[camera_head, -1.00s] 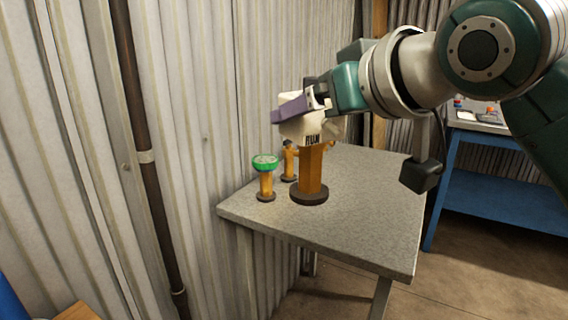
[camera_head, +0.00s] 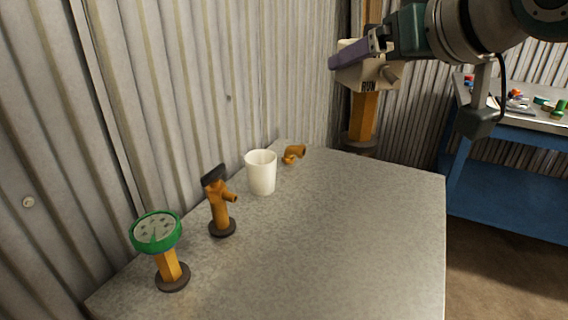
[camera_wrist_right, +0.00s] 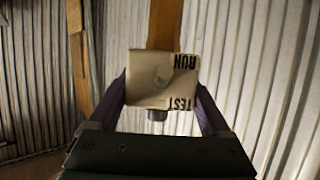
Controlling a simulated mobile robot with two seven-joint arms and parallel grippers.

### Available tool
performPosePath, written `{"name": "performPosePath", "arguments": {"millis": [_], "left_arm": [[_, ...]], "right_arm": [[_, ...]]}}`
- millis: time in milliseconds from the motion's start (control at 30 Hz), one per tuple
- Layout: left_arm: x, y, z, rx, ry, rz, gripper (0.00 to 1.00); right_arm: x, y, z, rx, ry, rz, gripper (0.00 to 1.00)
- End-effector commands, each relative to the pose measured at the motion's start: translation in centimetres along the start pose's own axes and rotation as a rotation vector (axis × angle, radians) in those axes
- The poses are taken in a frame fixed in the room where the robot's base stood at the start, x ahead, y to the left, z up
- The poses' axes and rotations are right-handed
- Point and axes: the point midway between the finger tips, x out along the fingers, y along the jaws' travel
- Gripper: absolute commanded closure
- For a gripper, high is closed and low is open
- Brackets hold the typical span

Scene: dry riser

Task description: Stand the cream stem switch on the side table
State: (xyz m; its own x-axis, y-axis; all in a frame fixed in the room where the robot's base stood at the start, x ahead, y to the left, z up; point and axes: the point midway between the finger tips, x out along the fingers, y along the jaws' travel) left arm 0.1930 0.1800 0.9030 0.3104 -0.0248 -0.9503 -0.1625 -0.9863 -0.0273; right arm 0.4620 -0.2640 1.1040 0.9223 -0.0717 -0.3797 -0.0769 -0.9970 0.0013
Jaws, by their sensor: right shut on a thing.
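The cream stem switch has a cream box head (camera_head: 372,74) marked RUN, an orange stem (camera_head: 362,115) and a dark round base. My right gripper (camera_head: 352,54) is shut on the head with its purple fingers, and the switch hangs upright. In the right wrist view the cream head (camera_wrist_right: 160,78), marked TEST and RUN, sits between both fingers. The base appears at the far edge of the grey side table (camera_head: 330,235); I cannot tell whether it touches or is held above or beyond it. My left gripper is not in view.
Along the wall on the table stand a green-topped gauge (camera_head: 157,232), an orange fitting with a dark handle (camera_head: 220,203), a white cup (camera_head: 262,173) and a small orange elbow (camera_head: 294,154). The table's middle and right are clear. A blue workbench (camera_head: 510,190) stands at right.

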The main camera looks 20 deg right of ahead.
Motion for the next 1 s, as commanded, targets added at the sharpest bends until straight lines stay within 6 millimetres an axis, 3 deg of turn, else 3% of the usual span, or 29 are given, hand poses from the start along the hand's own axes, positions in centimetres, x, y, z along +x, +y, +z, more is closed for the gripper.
{"name": "performPosePath", "arguments": {"millis": [167,500,1000], "left_arm": [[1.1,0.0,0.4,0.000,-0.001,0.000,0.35],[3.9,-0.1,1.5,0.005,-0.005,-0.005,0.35],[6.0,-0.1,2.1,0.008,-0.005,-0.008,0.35]], "right_arm": [[1.1,0.1,2.9,0.001,-0.004,0.001,1.00],[4.8,0.1,11.8,0.001,-0.002,0.002,1.00],[7.3,0.0,17.8,0.000,0.001,0.001,1.00]]}}
